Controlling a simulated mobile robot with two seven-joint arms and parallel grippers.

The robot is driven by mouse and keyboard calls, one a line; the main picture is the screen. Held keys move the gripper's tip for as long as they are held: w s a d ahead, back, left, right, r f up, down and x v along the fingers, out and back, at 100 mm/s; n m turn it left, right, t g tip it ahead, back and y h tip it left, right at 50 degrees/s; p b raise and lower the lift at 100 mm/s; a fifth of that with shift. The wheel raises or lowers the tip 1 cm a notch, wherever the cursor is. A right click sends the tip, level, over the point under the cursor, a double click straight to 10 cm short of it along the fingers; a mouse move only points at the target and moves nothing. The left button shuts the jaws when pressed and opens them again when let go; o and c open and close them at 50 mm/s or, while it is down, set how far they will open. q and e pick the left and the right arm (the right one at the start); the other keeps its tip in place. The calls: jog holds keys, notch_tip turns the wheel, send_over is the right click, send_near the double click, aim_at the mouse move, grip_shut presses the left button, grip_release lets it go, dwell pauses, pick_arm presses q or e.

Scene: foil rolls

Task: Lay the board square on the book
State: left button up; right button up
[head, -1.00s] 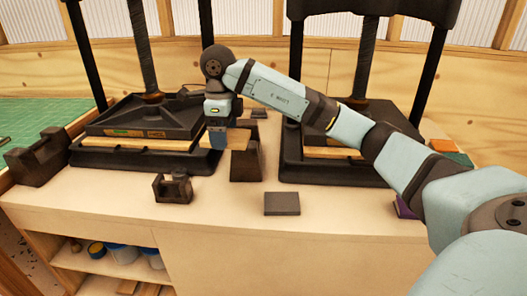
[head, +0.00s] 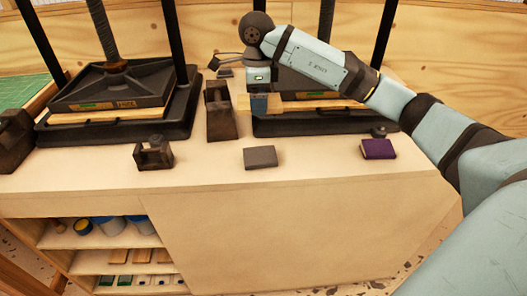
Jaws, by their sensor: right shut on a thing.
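My right gripper (head: 260,104) points down in front of the right press and is shut on a small light-brown wooden board (head: 243,103). The board sticks out on the gripper's left side and is held above the press base's front left; its right part blends with the wood behind. A grey book-like block (head: 260,157) lies flat on the bench, below the gripper in the picture and apart from it. A purple book-like block (head: 378,149) lies flat farther right. I cannot tell which of these is the task's book. My left gripper is not in view.
The right press (head: 310,124) stands behind the gripper, the left press (head: 120,130) at the left. A dark stand (head: 219,112) and a small dark holder (head: 154,155) stand on the bench (head: 205,175). The bench's front strip is mostly clear.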

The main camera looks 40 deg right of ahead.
send_over(259, 157)
notch_tip(259, 157, down, 12)
jog(key=shift+w+f, duration=0.1)
jog(key=shift+f, duration=0.05)
notch_tip(259, 157, down, 5)
jog(key=shift+f, duration=0.15)
jog(key=o, duration=0.8)
